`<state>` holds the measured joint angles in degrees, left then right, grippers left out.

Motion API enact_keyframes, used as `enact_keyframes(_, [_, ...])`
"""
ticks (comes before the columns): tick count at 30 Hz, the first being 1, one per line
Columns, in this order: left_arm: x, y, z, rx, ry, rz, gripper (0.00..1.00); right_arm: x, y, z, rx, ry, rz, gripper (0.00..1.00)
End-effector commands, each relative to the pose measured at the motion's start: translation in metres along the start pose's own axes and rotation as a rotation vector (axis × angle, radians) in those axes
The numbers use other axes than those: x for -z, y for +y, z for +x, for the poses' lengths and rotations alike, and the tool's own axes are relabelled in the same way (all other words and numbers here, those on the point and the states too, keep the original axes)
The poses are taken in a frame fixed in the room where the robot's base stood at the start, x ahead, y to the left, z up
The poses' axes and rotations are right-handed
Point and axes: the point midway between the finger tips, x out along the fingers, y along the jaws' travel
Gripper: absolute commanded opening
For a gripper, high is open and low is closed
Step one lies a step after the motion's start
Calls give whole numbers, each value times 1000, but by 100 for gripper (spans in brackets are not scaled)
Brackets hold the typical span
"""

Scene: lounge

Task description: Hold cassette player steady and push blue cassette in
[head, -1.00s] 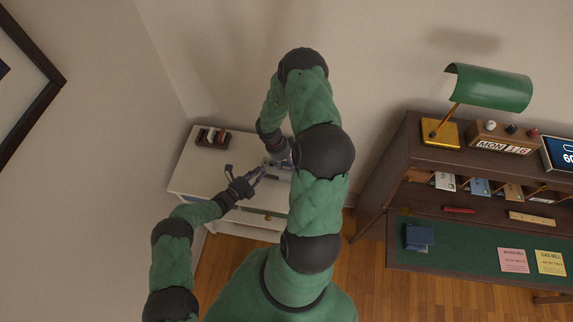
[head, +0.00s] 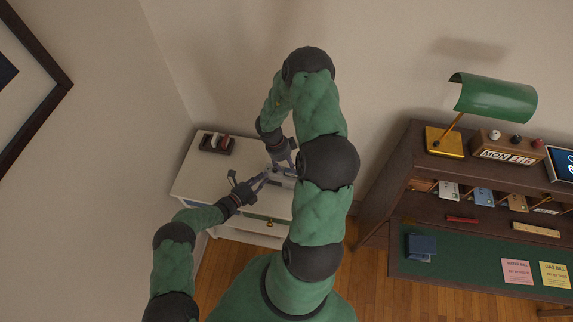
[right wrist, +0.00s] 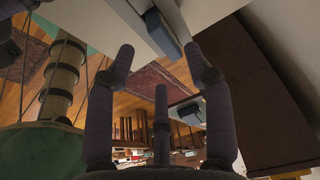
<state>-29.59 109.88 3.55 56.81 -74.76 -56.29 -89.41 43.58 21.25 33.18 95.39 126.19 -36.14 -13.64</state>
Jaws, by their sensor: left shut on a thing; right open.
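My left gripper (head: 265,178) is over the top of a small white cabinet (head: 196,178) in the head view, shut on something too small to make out. My right gripper (head: 291,160) is open just behind and right of it, pointing down, with its fingers close to the left gripper's tips. A small grey shape (head: 283,172), perhaps the cassette player, shows between the two grippers, partly hidden by my right arm. In the right wrist view the open fingers (right wrist: 162,75) spread below a blue-grey block (right wrist: 163,34) at the white cabinet's edge. I cannot make out the blue cassette for certain.
A dark rack (head: 217,144) with red and white cassettes stands at the cabinet's back left. A brown desk (head: 385,190) with a green lamp (head: 495,97) stands to the right. Walls close in the cabinet's back and left.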

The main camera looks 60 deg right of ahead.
Motion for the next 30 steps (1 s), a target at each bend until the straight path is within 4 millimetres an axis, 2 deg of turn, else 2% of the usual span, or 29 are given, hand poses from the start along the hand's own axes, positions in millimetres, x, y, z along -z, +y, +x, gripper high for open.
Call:
enact_keyframes(1, [20,14,0,-25,23,-21,0,0,0,1,0,0,0,52])
enact_keyframes(13, [20,14,0,-25,23,-21,0,0,0,1,0,0,0,52])
enact_keyframes(14, [20,14,0,-25,23,-21,27,0,0,1,0,0,0,52])
enact_keyframes(16, [20,14,0,-25,23,-21,47,0,0,1,0,0,0,52])
enact_keyframes(17, [20,14,0,-25,23,-21,52,0,0,1,0,0,0,52])
enact_keyframes(30, [11,9,0,-18,11,-14,52,0,0,1,0,0,0,52])
